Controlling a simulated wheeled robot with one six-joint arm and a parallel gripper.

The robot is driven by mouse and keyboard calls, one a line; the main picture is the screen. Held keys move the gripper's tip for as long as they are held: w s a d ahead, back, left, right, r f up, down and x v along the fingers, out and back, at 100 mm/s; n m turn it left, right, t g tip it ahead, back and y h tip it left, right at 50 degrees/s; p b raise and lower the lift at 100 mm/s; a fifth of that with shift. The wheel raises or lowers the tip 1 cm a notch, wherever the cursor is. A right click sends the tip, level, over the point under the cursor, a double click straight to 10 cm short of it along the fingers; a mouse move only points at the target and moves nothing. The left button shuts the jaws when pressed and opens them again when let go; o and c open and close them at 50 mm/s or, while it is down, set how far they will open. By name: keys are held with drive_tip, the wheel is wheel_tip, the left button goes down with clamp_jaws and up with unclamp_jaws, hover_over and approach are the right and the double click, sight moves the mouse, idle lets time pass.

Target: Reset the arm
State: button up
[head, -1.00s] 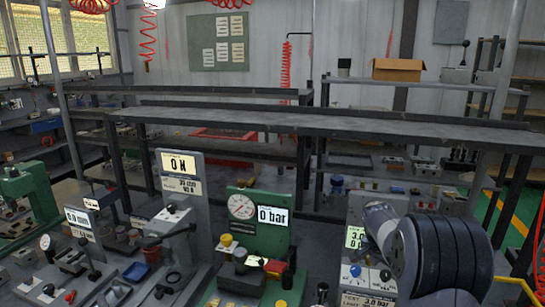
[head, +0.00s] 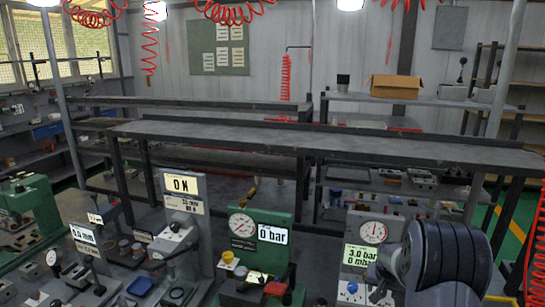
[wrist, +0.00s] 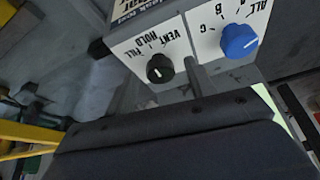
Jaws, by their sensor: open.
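In the head view my dark arm (head: 447,262) stands at the lower right, in front of the right-hand grey valve block (head: 358,240). That block has a round gauge and a display with 3.0 bar; a blue knob (head: 352,287) sits low on it. In the wrist view a black knob (wrist: 160,68) marked VENT, HOLD, FILL and a blue knob (wrist: 239,41) marked A, B, C, ALL face me, upside down. My gripper (wrist: 157,84) is open, its grey fingers spread beside the black knob, with nothing seen between them. Contact cannot be told.
A green block (head: 262,237) with a gauge and 0 bar display stands to the left, then a grey stand (head: 184,205) reading 0 N. A long bare bench (head: 330,141) crosses behind. A cardboard box (head: 396,86) sits on the back shelf.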

drive_tip(key=shift+s+d+n+y+p, duration=0.15)
drive_tip(key=shift+n+y+p, duration=0.6)
drive_tip(key=shift+n, duration=0.55)
drive_tip(key=shift+r, duration=0.25)
drive_tip(key=s+a+b+v, duration=0.1)
drive_tip(key=b+v, duration=0.1)
drive_tip(key=v, duration=0.9)
drive_tip(key=shift+a+f, duration=0.2)
drive_tip(key=shift+a, duration=0.1)
drive_tip(key=shift+s, duration=0.2)
